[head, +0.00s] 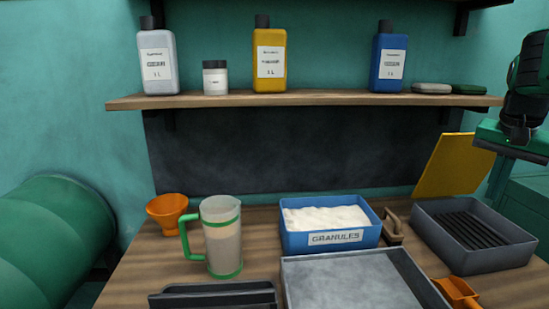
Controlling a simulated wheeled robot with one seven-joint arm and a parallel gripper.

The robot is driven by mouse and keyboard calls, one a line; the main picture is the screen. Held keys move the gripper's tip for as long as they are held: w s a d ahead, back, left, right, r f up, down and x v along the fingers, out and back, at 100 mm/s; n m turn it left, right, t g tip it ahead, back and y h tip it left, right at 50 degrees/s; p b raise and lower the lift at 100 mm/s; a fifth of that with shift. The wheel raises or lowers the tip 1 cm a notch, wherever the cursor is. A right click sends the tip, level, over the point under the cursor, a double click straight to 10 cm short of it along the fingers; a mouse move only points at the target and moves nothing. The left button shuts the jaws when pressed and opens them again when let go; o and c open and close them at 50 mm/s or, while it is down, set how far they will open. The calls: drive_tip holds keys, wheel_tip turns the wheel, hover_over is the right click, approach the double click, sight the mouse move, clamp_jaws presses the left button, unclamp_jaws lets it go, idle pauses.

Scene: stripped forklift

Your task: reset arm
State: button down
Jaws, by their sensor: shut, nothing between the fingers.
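My gripper does not show in the head view, and I see no part of my arm that I can be sure of. The view faces a wooden workbench (140,262) against a teal wall. Nothing on the bench or shelf is seen touched by a gripper.
A clear jug (222,240) with green handle, orange funnel (167,212), blue granules bin (330,238), grey tray (350,282), slotted grey tray (474,232) and orange scoop (457,292) crowd the bench. A shelf (300,98) holds bottles. A dark machine (527,85) stands right.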

drive_tip(key=s+a+f+n+g+y, duration=0.1)
drive_tip(key=s+a+f+n, duration=0.1)
drive_tip(key=s+a+f, duration=0.3)
drive_tip(key=s+a+f+n+g+y, duration=0.1)
drive_tip(key=s+a+f, duration=0.5)
drive_tip(key=s+f, duration=0.6)
drive_tip(key=s+n, duration=0.1)
drive_tip(key=s, duration=0.2)
drive_tip(key=shift+s+a+n, duration=0.15)
drive_tip(key=shift+s+n, duration=0.15)
drive_tip(key=shift+s, duration=0.05)
drive_tip(key=shift+w, duration=0.15)
drive_tip(key=shift+w+f, duration=0.15)
drive_tip(key=shift+w, duration=0.3)
idle(0.4)
